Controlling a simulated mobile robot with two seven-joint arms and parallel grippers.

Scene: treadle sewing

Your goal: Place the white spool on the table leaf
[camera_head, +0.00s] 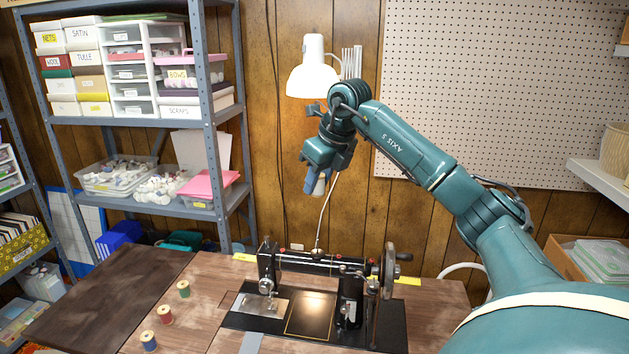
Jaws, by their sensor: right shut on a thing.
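My right gripper (317,190) hangs in the air above and behind the sewing machine, fingers pointing down. It is shut on a small pale thing, which looks like the white spool (320,185); the fingers hide most of it. The wooden table top left of the machine, with the table leaf (205,310), lies well below and to the left of this gripper. On it stand a green spool (183,289), a red spool (165,315) and a blue spool (149,341) in a slanting row. My left gripper is out of view.
The black sewing machine (320,262) with its handwheel (389,270) stands on the table below the gripper. A white lamp (313,70) is behind my arm. A metal shelf (150,121) stands at the back left. The dark surface (95,300) at the left is bare.

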